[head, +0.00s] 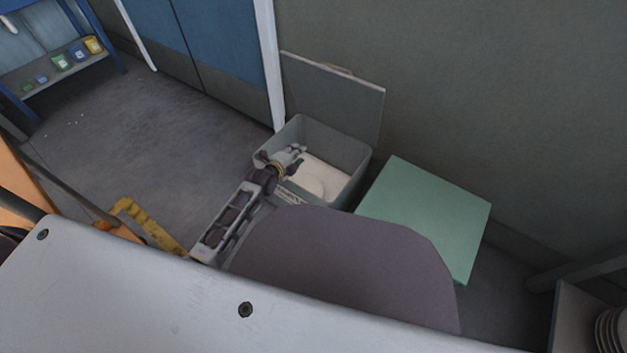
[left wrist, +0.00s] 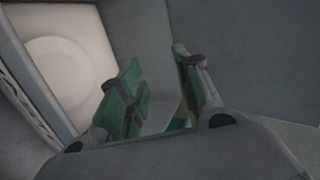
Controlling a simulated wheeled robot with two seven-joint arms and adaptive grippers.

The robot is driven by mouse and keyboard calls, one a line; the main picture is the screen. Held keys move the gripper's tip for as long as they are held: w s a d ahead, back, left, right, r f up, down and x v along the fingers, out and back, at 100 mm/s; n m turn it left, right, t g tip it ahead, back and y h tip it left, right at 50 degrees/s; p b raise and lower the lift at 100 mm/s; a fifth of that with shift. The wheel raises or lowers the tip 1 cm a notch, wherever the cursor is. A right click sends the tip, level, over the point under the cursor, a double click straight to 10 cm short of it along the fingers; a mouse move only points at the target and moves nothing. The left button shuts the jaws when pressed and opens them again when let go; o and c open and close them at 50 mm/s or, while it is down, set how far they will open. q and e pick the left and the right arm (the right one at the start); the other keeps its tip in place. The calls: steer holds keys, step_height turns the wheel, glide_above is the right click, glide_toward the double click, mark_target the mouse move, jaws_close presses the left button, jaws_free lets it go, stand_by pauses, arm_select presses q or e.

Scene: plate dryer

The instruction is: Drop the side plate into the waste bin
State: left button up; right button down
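The grey waste bin (head: 350,155) stands against the wall with its lid up. A white, round side plate (head: 308,180) lies inside it, low in the bin and partly hidden by the bin's near wall. In the left wrist view the plate (left wrist: 68,72) lies to the left of the fingers, apart from them. My left gripper (head: 297,153) is over the left part of the bin opening. In the left wrist view its two green-padded fingers (left wrist: 158,70) stand apart with nothing between them. My right gripper is not in view.
A green box-like surface (head: 425,215) stands right of the bin. The open lid (head: 335,100) rises behind the bin. A rack with stacked plates (head: 608,330) is at the lower right. A blue shelf with several small pots (head: 60,62) is at the far left.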

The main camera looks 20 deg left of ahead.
arm_select(q)
steer(key=v, duration=1.2)
stand_by(0.6)
steer(key=shift+f, duration=0.1)
stand_by(0.9)
